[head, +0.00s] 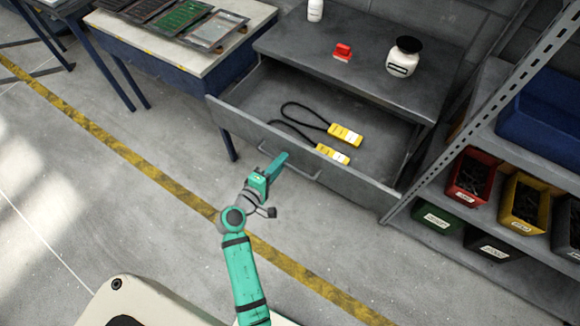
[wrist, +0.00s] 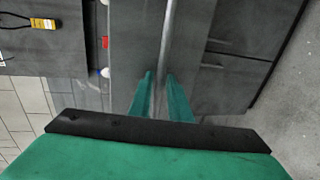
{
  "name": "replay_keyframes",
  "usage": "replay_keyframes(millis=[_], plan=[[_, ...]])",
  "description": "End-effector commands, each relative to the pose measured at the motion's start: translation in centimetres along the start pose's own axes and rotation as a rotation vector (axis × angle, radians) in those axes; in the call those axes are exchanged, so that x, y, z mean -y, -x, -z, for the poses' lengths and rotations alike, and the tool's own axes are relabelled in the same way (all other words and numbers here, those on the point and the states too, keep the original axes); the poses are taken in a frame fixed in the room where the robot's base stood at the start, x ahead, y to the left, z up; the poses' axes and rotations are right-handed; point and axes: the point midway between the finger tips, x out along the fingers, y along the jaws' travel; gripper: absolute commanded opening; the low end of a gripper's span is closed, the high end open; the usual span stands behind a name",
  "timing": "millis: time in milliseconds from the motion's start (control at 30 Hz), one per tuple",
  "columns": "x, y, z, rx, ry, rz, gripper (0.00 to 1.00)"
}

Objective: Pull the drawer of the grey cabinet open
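The grey cabinet (head: 365,55) has its wide top drawer (head: 240,122) standing well out, with its inside showing. A thin bar handle (head: 302,174) runs along the drawer front. My gripper (head: 279,162) is at the drawer front, over the left part of the handle in the head view. In the wrist view, my gripper (wrist: 160,82) has its two green fingers apart, with a grey bar (wrist: 168,30) running between them. I cannot tell whether the fingers touch the bar.
Two yellow devices (head: 345,135) (head: 333,154) with black cables lie in the drawer. A shelf rack (head: 470,117) with bins is close on the right; floor is clear at left.

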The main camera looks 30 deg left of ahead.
Motion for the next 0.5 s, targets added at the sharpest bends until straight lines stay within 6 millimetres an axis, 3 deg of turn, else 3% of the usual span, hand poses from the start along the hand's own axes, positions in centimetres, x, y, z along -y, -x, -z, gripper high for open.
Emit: replay_keyframes(millis=[167,500], plan=[[0.1,1.1,-0.2,0.004,0.0,0.001,0.17],[0.2,7.8,0.6,-0.016,0.003,0.002,0.17]])
